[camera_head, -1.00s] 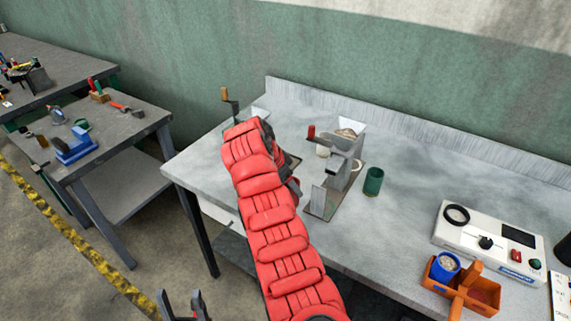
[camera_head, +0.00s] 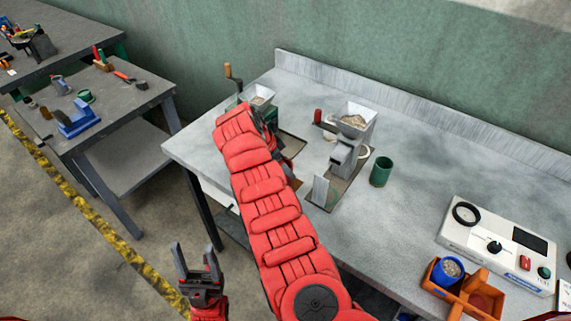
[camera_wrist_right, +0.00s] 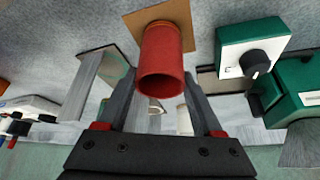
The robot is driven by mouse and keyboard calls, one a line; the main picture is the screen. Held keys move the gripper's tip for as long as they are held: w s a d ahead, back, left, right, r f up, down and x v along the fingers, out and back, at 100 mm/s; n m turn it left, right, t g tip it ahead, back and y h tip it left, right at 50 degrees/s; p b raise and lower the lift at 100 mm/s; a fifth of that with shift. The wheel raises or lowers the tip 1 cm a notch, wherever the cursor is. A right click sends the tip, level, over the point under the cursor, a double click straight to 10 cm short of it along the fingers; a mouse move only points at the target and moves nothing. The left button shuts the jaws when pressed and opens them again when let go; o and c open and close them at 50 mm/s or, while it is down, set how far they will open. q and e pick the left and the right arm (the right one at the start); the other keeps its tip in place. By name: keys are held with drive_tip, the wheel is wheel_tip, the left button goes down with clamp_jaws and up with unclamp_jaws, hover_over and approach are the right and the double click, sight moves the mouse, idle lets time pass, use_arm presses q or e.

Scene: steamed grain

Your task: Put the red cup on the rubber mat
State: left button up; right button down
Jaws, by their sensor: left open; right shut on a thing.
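The red cup (camera_wrist_right: 163,62) is in the right wrist view, its open rim toward the camera. My right gripper (camera_wrist_right: 165,88) is shut on it, one finger on each side. The cup's far end lies over a brown square mat (camera_wrist_right: 132,17), perhaps the rubber mat. I cannot tell whether it touches. In the head view my red right arm hides the cup and the right gripper. My left gripper (camera_head: 197,262) is open and empty, low in front of the table's left end.
On the grey table (camera_head: 420,200) stand a grey mill (camera_head: 349,150) with a grain-filled hopper, a second crank mill (camera_head: 259,95) partly hidden, a green cup (camera_head: 381,172), a white device (camera_head: 480,235) and an orange caddy (camera_head: 488,303). A side table (camera_head: 120,105) is at left.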

drive_tip(key=shift+f, duration=0.2)
drive_tip(key=shift+c, duration=2.3)
unclamp_jaws()
drive_tip(key=shift+w, duration=0.15)
drive_tip(key=o, duration=0.4)
drive_tip(key=shift+d, duration=0.25)
drive_tip(key=shift+a, duration=0.15)
